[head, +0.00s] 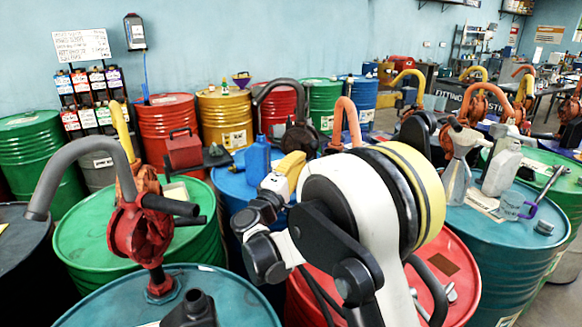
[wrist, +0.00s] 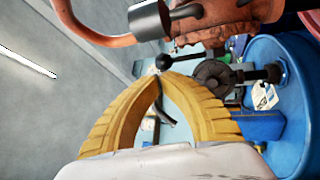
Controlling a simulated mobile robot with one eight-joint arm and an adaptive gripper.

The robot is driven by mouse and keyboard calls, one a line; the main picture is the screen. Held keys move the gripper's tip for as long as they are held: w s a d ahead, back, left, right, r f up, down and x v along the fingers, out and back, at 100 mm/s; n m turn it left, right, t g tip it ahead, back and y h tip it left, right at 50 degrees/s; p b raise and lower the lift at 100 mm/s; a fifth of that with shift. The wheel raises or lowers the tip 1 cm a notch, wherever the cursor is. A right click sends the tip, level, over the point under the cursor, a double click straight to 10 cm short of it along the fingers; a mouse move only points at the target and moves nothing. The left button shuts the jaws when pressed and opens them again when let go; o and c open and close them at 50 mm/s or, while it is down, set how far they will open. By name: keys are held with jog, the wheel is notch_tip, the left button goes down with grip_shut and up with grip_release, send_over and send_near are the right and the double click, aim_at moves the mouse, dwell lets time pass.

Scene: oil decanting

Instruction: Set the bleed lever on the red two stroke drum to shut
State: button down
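A red drum (head: 462,275) stands in front under my arm, and its top is largely hidden by the arm. More red drums stand at the back wall, one at left (head: 165,125) and one further right (head: 275,105); I cannot read which is two stroke. My gripper (wrist: 158,76) has yellow fingers whose tips meet. A black ball knob (wrist: 163,62) on a thin rod is just beyond the tips; I cannot tell whether they touch. A rusty red pump body (wrist: 230,20) is above it. In the head view my gripper (head: 292,165) is partly hidden by my wrist.
A copper-coloured spout (wrist: 85,30) and a black cylinder (wrist: 150,20) lie close above my fingers. A blue drum (wrist: 290,90) is at right. In the head view, a red hand pump (head: 138,225) with a grey spout is at left, and cans (head: 500,168) stand on the teal drum (head: 515,230).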

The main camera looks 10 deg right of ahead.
aim_at(310, 143)
jog(key=p+x, duration=0.1)
jog(key=x, duration=0.4)
jog(key=shift+p+x, duration=0.3)
jog(key=shift+x, duration=0.65)
jog(key=shift+a+r, duration=0.15)
